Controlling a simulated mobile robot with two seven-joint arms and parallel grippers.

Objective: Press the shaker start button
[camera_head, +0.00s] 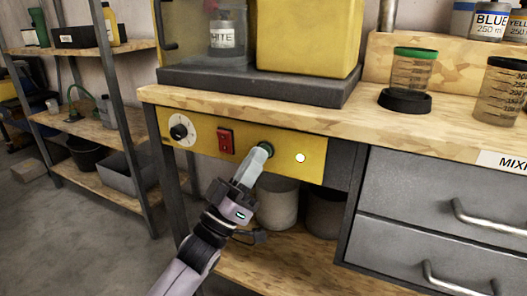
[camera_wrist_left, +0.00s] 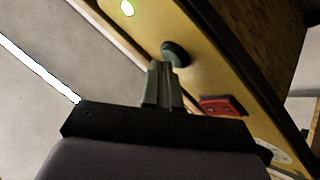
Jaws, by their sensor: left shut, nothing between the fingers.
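The yellow control panel (camera_head: 318,143) sits under the front edge of the wooden bench. A round dark green button (camera_head: 266,147) is on it, between a red rocker switch (camera_head: 226,141) and a lit white lamp (camera_head: 300,158). My left gripper (camera_head: 264,152) is shut and empty, its fingertips at the button and partly covering it. In the left wrist view the green button (camera_wrist_left: 175,53) shows just beyond the closed fingertips (camera_wrist_left: 162,66). I cannot tell whether they touch or whether the button is pushed in. My right gripper is in neither view.
A black dial (camera_head: 179,132) is at the panel's left end. Above stands the yellow machine (camera_head: 312,35) on a dark base, with a bottle marked WHITE (camera_head: 223,38). Grey drawers (camera_head: 440,190) are at the right; a shelf rack (camera_head: 120,120) is at the left.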

